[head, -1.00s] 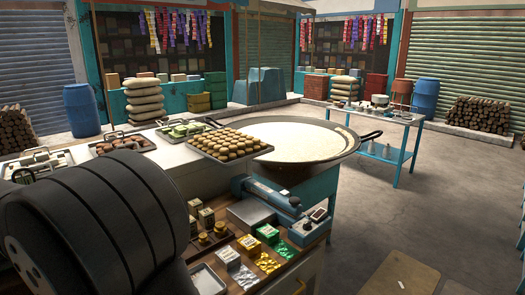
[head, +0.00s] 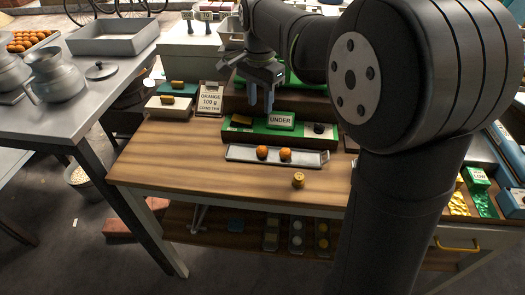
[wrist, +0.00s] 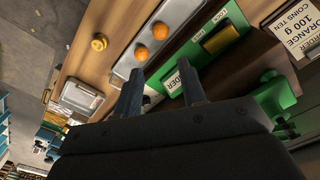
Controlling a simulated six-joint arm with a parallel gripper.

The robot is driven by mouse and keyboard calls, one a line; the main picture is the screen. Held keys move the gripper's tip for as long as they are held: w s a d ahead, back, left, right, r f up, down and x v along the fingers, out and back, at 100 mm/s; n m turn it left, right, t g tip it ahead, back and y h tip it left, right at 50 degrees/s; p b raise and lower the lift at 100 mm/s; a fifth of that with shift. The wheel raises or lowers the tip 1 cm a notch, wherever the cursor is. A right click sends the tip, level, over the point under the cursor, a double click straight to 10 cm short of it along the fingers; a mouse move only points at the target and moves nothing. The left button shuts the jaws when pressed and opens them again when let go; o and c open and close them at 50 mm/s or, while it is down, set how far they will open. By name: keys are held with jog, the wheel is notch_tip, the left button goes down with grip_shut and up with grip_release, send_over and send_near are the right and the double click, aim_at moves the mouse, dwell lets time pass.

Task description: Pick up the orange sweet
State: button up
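Two orange sweets, one (head: 262,152) on the left and one (head: 285,154) on the right, sit side by side in a narrow metal tray (head: 240,155) on the wooden table. In the wrist view the same sweets show as one (wrist: 160,31) and another (wrist: 142,54) in the tray. My gripper (head: 261,108) is above and behind the tray, over the green scale with the "UNDER" sign. Its fingers are apart, with nothing between them. It also shows in the wrist view (wrist: 158,78), with the sweets beyond the fingertips.
A small yellow-gold piece (head: 298,180) stands in front of the tray. Behind it is the green scale (head: 281,121), with an "ORANGE 100 g" card (head: 209,100) to its left. More orange balls (head: 27,41) lie far left near metal pots (head: 55,77). The table's left front is clear.

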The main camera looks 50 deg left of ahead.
jog(key=m, duration=0.2)
send_over(262, 147)
jog(key=f, duration=1.2)
jog(key=shift+s+d+f, duration=0.1)
jog(key=shift+s+f, duration=0.05)
jog(key=shift+s, duration=0.25)
jog(key=shift+w+f, duration=0.2)
jog(key=shift+f, duration=1.15)
jog(key=shift+w+f, duration=0.15)
jog(key=shift+f, duration=1.2)
jog(key=shift+c, duration=0.5)
jog(key=c, duration=0.5)
